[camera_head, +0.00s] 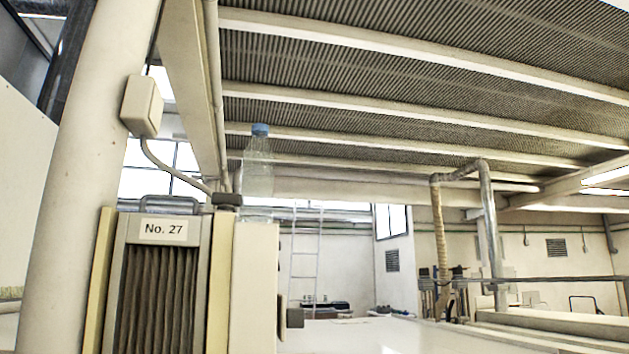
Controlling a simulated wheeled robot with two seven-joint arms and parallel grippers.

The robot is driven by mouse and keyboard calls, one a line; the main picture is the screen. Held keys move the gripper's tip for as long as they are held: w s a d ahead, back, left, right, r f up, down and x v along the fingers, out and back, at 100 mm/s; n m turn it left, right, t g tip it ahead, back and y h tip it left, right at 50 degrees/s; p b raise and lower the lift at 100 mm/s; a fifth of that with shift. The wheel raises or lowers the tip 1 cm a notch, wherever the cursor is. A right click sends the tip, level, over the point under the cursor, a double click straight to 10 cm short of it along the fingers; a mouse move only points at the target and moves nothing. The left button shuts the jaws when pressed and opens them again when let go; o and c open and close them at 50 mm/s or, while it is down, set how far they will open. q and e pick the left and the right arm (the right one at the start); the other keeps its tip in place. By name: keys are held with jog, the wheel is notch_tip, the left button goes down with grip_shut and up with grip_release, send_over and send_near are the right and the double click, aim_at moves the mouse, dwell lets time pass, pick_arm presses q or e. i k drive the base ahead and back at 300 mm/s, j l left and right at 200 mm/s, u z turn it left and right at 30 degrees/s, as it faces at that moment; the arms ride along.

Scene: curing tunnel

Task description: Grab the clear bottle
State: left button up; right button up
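A clear bottle (258,172) with a blue cap stands upright in the head view, left of centre. Its base appears to rest on top of a pale cabinet-like unit (254,290), though a dark knob partly overlaps the area beside it. The bottle is see-through, and the beams behind it show through. Neither of my grippers is in view.
A grey ribbed unit labelled No. 27 (164,229) stands left of the bottle. A thick pale column (82,170) rises at the far left. A pale flat surface (400,336) extends at the lower right. Space right of the bottle looks free.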

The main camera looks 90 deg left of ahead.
aim_at(257, 177)
jog(key=u, duration=3.05)
